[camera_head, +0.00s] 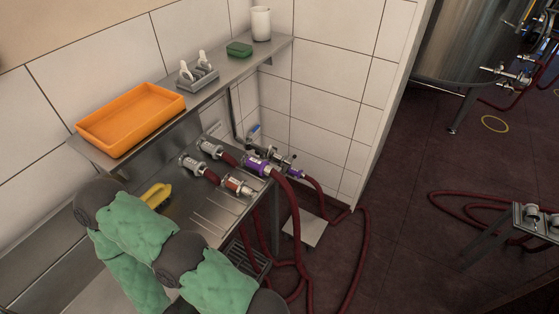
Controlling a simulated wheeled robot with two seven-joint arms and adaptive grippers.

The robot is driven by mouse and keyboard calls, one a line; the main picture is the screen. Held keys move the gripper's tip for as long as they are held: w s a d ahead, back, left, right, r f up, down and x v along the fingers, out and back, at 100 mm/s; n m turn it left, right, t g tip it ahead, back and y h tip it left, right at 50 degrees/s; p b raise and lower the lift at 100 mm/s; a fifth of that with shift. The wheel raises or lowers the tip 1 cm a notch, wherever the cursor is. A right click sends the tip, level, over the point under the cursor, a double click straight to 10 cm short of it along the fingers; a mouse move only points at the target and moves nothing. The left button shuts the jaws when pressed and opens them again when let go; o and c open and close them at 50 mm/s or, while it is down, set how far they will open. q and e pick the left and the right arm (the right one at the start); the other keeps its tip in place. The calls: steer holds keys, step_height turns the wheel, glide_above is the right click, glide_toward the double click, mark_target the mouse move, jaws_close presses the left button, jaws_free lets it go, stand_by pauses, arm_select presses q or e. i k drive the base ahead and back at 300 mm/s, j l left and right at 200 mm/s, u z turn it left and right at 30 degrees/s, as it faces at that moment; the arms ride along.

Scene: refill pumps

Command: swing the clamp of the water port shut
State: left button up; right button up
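A metal pipe fitting (262,150) comes off the tiled wall, with a blue-handled valve (254,131) at its back; I take it to be the water port. A purple hose coupling (296,174) sits at its front end, with a dark red hose running down from it. A small clamp part seems to stick up near this joint (288,159), but it is too small to tell whether it is open or shut. A larger purple coupling (256,165) lies just left of it on the steel bench.
Hose ends with metal fittings (194,165) lie on the steel bench, beside a yellow object (156,194). A shelf above holds an orange tray (130,118), a green block (239,49) and a white cup (261,23). Red hoses (364,250) loop across the floor.

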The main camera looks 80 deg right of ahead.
mark_target(257, 152)
steer(key=z, duration=2.65)
